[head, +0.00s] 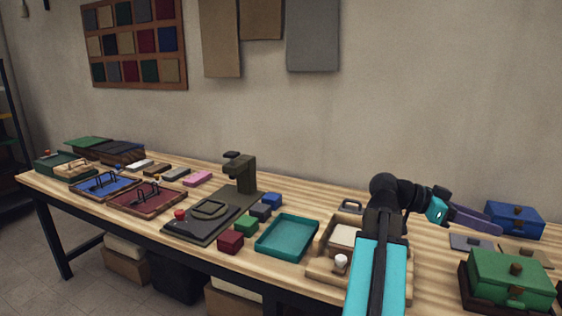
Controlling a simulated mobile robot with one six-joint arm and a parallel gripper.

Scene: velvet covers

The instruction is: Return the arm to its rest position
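My arm rises from the bottom edge in the head view, bends at a black elbow, and reaches right over the right part of the workbench (300,195). My gripper (478,219) is at its end, beyond a cyan wrist section. Its dark purple-grey finger shape points right and slightly down, near the blue lidded box. The fingers overlap from this side, so I cannot tell whether they are open or shut. I see no separate object clearly held in them.
A blue lidded box (514,221) and a green lidded box (508,280) stand at the right. A wooden fixture (318,268) lies beside my arm. A teal tray (287,238), small coloured blocks and a dark press (240,176) stand further left. The air above the bench is clear.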

